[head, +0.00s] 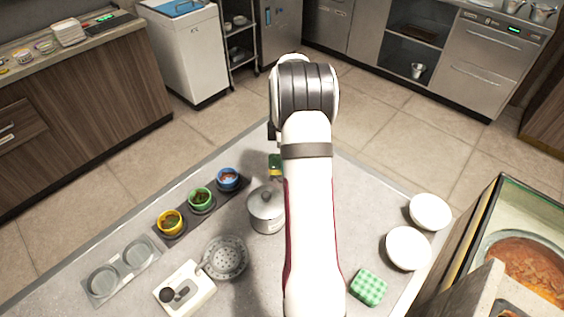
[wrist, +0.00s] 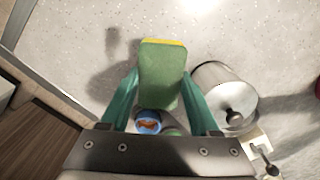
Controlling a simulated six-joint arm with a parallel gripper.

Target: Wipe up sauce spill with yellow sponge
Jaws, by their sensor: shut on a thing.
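The sponge (wrist: 163,62), green with a yellow layer along its far edge, is between the two teal fingers of my gripper (wrist: 159,80) in the wrist view. My gripper is shut on it and holds it over the grey counter (wrist: 60,45). In the head view a small part of the sponge (head: 275,168) shows left of my arm, beyond the lidded pot; the rest is hidden by the arm. I see no clear sauce spill in either view. A dark patch left of the sponge in the wrist view looks like a shadow.
A lidded metal pot (head: 266,210) stands close to the sponge. Blue (head: 228,179), green (head: 201,199) and yellow (head: 170,222) sauce cups sit in a dark holder. A strainer (head: 226,258), white bowls (head: 408,248) and a green checked cloth (head: 368,287) are nearer.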

